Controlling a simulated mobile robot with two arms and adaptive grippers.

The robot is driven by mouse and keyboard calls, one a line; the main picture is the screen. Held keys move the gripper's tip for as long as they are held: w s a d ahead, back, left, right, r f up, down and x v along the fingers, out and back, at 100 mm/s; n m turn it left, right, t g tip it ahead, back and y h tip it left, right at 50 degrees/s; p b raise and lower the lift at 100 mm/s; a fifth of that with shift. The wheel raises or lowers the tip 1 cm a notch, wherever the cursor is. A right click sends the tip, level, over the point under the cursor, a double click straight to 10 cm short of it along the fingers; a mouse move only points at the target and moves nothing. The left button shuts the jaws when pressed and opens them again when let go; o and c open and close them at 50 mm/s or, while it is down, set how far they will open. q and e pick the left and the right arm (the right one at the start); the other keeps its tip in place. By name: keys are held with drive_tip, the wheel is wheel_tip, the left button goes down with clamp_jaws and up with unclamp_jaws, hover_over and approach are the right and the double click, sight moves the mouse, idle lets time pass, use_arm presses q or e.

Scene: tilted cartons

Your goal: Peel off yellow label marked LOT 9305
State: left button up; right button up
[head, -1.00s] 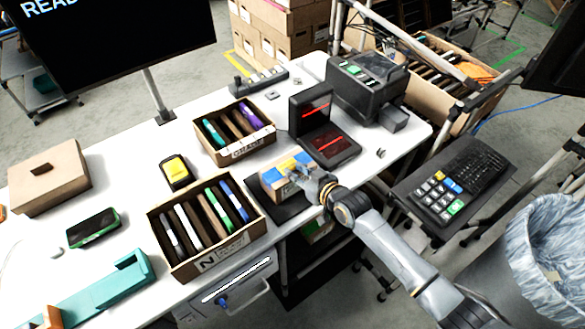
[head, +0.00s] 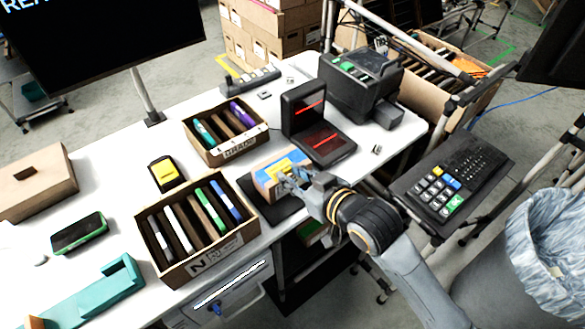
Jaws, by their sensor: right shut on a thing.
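A small carton (head: 262,182) with blue and yellow on its upper face sits on a dark mat (head: 283,212) near the table's front edge. A yellow label (head: 298,156) shows beside the blue area; its print is too small to read. My right gripper (head: 287,178) reaches in from the lower right, at the carton's near right side. Its fingers are shut at the yellow patch, and they hide part of the carton and label. Whether any label edge is lifted cannot be told. My left gripper is out of view.
A black scanner with red lines (head: 318,138) stands just behind the carton. Open boxes of folders (head: 197,228) and (head: 226,132) stand to the left. A black printer (head: 360,88) is at the back right. A lined bin (head: 545,250) and a keypad (head: 440,185) are at right.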

wheel_tip(320, 180, up, 7)
drive_tip(key=s+p, duration=0.2)
drive_tip(key=p, duration=0.5)
drive_tip(key=shift+s+r, duration=0.15)
drive_tip(key=shift+s, duration=0.25)
